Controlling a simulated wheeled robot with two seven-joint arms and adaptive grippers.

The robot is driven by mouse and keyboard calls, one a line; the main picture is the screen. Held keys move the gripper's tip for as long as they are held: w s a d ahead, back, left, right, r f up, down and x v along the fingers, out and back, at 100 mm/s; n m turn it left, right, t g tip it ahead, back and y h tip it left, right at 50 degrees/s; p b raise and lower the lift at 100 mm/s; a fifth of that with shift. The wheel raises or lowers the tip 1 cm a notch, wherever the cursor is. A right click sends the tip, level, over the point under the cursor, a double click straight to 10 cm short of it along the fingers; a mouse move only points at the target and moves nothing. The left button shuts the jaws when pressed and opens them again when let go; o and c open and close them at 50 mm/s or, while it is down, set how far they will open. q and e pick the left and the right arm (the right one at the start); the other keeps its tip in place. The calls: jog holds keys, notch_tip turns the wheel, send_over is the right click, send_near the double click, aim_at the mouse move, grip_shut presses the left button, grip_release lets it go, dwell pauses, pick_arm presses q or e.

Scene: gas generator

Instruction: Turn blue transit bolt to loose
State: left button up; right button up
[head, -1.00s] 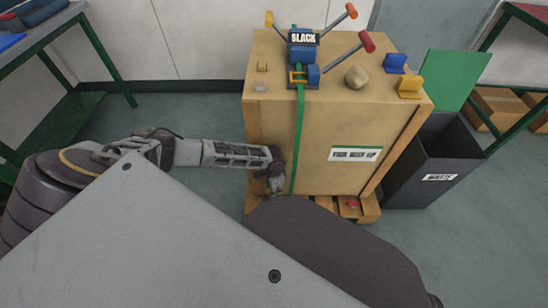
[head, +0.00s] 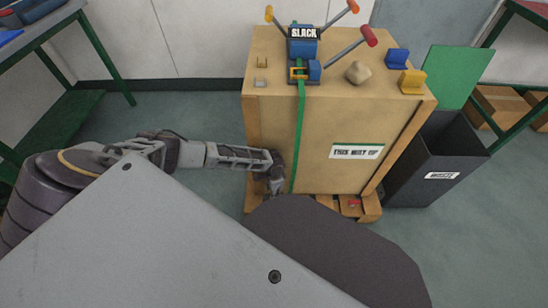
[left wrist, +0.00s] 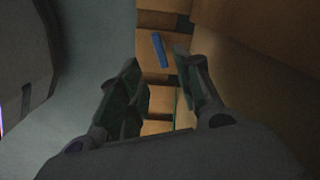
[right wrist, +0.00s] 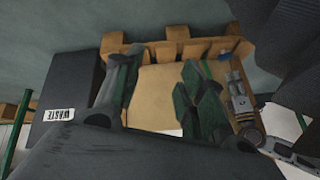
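The blue transit bolt (left wrist: 159,49) shows in the left wrist view as a short blue bar at the wooden base, just beyond my left fingertips. My left gripper (left wrist: 157,60) is open, its fingers apart with the bar beyond the gap; I see no contact. In the head view my left gripper (head: 274,186) is low at the crate's front left edge, and the blue bar is hidden there. My right gripper (right wrist: 160,60) is open and empty in the right wrist view, facing the crate. In the head view it is hidden.
The wooden crate (head: 268,140), with a green strap, stands on a pallet (head: 370,209). A strap tensioner marked SLACK (head: 303,50) is on top. A red part (head: 354,203) sits low at the pallet. A waste bin (head: 431,160) stands right of the crate. Floor left is clear.

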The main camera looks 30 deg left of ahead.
pick_arm(q)
jog(key=b, duration=0.2)
send_over(274, 202)
jog(key=shift+w+a+f, duration=0.1)
jog(key=shift+w+f, duration=0.1)
jog(key=shift+f, duration=1)
jog(key=shift+w+a+f, duration=0.1)
jog(key=shift+w+f, duration=0.05)
jog(key=shift+f, duration=1)
jog(key=shift+f+b, duration=1.55)
jog(key=shift+f, duration=1.15)
pick_arm(e)
notch_tip(274, 202, down, 7)
jog(key=a+t+y, duration=0.1)
jog(key=shift+w+r, duration=0.2)
jog(key=shift+w, duration=0.1)
jog(key=shift+a, duration=0.1)
pick_arm(q)
grip_shut()
